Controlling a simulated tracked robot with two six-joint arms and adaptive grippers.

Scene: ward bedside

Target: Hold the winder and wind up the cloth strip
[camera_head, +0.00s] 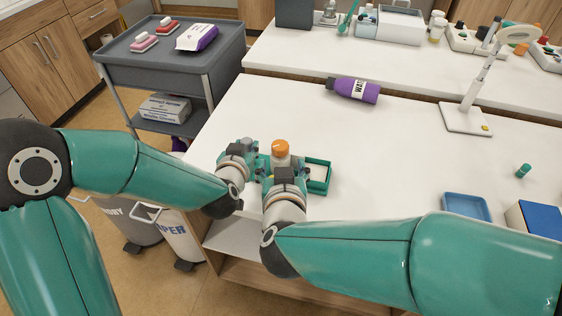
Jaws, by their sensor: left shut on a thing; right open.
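A small device with an orange top (280,147) over a pale body stands near the table's front left edge; I take it for the winder. A green frame with a pale inside (318,187) lies just to its right. My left gripper (254,154) is at the device's left side and is shut, apparently on the winder; the contact is small and partly hidden. My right gripper (284,170) is open, just in front of the device, and its wrist hides the lower part. I cannot make out the cloth strip clearly.
A purple bottle (354,90) lies farther back on the white table (410,150). A lamp (467,118), a blue tray (466,206) and a small green item (523,170) are on the right. A grey cart (170,65) stands at the left. The middle of the table is clear.

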